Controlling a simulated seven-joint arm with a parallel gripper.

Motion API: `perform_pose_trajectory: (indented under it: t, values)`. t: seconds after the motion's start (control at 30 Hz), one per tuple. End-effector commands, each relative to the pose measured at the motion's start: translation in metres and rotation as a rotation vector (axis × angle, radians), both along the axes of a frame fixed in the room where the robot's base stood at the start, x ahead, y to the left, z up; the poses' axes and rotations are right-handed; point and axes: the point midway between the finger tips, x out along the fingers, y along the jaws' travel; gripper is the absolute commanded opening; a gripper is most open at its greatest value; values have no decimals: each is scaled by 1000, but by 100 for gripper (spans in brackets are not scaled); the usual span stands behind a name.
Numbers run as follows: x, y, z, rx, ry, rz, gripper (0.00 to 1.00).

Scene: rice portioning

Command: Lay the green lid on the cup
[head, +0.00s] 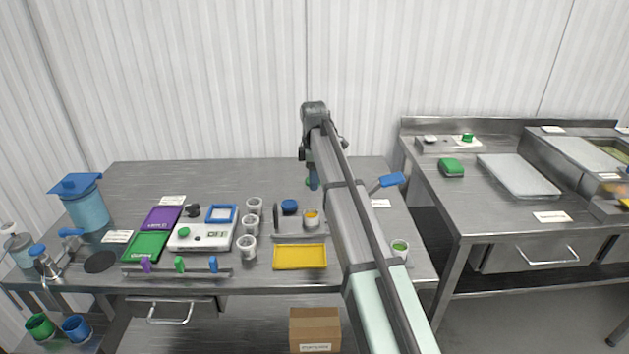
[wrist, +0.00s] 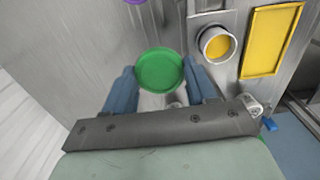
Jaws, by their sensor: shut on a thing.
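The green lid (wrist: 160,71) is a round disc with a raised rim. My gripper (wrist: 158,80) is shut on it, with one blue finger on each side. In the head view my gripper (head: 312,183) hangs over the back middle of the table, with only a sliver of green beside it. A white cup (head: 311,227) with yellow-orange content stands at the grey metal holder, in front of my gripper. The wrist view shows this cup (wrist: 205,41) to the right of the lid, apart from it. My arm hides part of the table.
A yellow tray (head: 300,267) lies in front of the holder (head: 285,236). Several empty white cups (head: 247,254) stand left of it, beside a scale (head: 190,245). Another cup (head: 401,256) with green content is at the right. A blue spatula (head: 391,180) lies right of my arm.

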Motion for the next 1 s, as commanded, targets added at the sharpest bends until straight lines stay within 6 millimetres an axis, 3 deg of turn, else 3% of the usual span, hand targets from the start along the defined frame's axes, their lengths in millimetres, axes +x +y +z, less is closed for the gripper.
perform_pose_trajectory:
  t: [0.2,0.33,0.57,1.0]
  values:
    - [-59,7,6,0,0,1,29]
    - [-83,10,8,0,0,1,29]
    - [-88,12,4,0,2,0,29]
    - [-88,12,-25,0,2,0,29]
